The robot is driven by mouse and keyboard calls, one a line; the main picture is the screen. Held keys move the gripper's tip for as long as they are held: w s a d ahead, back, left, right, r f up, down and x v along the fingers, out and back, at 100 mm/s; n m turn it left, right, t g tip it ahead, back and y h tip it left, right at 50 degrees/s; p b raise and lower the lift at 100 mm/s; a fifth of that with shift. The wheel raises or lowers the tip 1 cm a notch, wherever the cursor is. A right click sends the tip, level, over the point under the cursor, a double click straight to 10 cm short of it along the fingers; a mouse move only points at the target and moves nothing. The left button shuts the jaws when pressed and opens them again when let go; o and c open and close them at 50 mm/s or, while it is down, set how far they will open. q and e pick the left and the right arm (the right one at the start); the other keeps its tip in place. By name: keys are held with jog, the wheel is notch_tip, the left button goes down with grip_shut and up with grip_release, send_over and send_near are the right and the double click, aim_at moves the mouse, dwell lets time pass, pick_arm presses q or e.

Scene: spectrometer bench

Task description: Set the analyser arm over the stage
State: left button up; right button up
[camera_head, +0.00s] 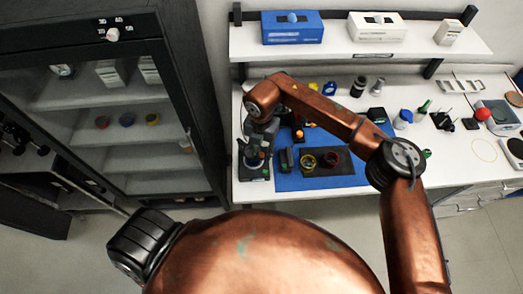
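My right arm reaches in from the lower right, bends over the bench and ends at its left side. My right gripper (255,158) points down there, over a small dark instrument (254,174) at the bench's left end. The gripper and wrist cover most of this instrument, so I cannot pick out its analyser arm or its stage. The fingers are too small and dark to tell whether they are open or shut, or whether they touch it. My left gripper is not in view.
A dark block (286,160) stands beside the pad. A glass-fronted cabinet (189,100) stands close left; a shelf (340,47) hangs behind.

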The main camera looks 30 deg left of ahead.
notch_tip(320, 180, up, 12)
dwell(0.6)
